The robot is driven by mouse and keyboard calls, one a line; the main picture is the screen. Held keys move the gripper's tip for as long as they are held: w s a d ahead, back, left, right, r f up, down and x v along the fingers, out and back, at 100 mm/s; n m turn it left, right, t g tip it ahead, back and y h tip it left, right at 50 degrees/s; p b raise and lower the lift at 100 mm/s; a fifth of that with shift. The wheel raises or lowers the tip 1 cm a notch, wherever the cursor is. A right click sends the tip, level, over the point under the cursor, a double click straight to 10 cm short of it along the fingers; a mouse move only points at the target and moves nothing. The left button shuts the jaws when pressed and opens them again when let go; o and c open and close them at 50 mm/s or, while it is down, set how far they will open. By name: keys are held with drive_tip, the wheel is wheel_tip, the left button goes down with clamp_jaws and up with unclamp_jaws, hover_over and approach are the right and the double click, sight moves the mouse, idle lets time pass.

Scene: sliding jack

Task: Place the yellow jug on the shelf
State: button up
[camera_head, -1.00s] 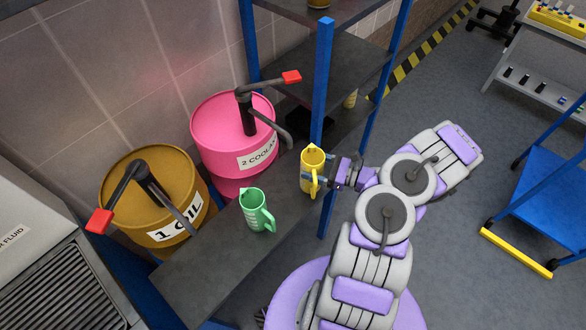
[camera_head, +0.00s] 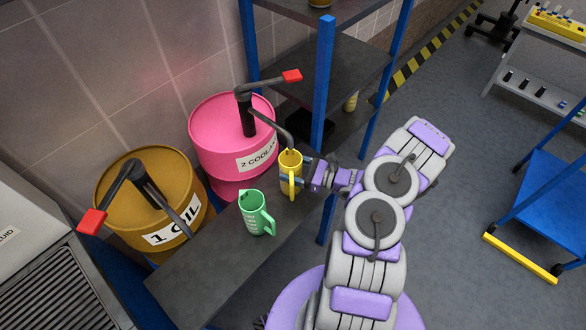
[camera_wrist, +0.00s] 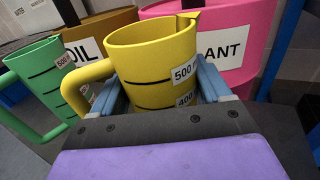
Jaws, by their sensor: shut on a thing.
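The yellow jug (camera_head: 290,170) is upright in my gripper (camera_head: 296,182), at the shelf's dark surface in front of the pink barrel. The wrist view shows the yellow jug (camera_wrist: 152,62) between the blue fingers of my gripper (camera_wrist: 160,98), its handle to the left and measuring labels on its right side. I cannot tell whether its base touches the surface. The grey shelf (camera_head: 215,278) runs along the front of the barrels. A green jug (camera_head: 254,214) stands on it, left of and nearer than the yellow jug; it also shows in the wrist view (camera_wrist: 38,82).
The pink coolant barrel (camera_head: 222,148) and its pump spout are just behind the yellow jug. The brown oil barrel (camera_head: 150,208) stands left. A blue post (camera_head: 323,80) rises right of the jug, close to my arm. Bare shelf lies in front of the green jug.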

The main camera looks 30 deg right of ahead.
drive_tip(key=o, duration=1.1)
drive_tip(key=shift+c, duration=0.2)
drive_tip(key=shift+d, duration=0.15)
drive_tip(key=p+v, duration=0.3)
drive_tip(key=v, duration=0.9)
